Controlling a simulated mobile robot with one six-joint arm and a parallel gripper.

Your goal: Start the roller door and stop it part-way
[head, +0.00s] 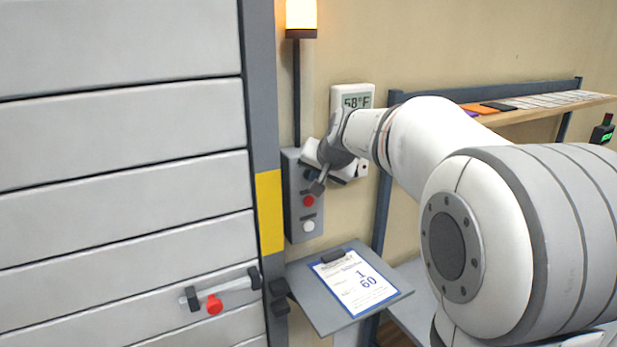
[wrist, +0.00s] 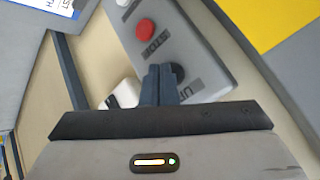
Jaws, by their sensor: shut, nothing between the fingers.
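The roller door (head: 120,120) with pale grey slats fills the left of the head view; its lower edge is out of view. A grey control box (head: 293,228) hangs on the wall right of the door post. My gripper (head: 318,187) is shut and empty, in front of the box's upper part. In the wrist view its fingertips (wrist: 160,70) are beside a dark button (wrist: 179,71) near an "UP" label, partly covering it. Whether they touch it is unclear. The red button (wrist: 145,30) is labelled "STOP".
An amber beacon (head: 301,15) glows above the box. A wall display (head: 352,97) is behind my wrist. A handle with a red knob (head: 214,304) is on the door. A shelf (head: 540,108) stands right.

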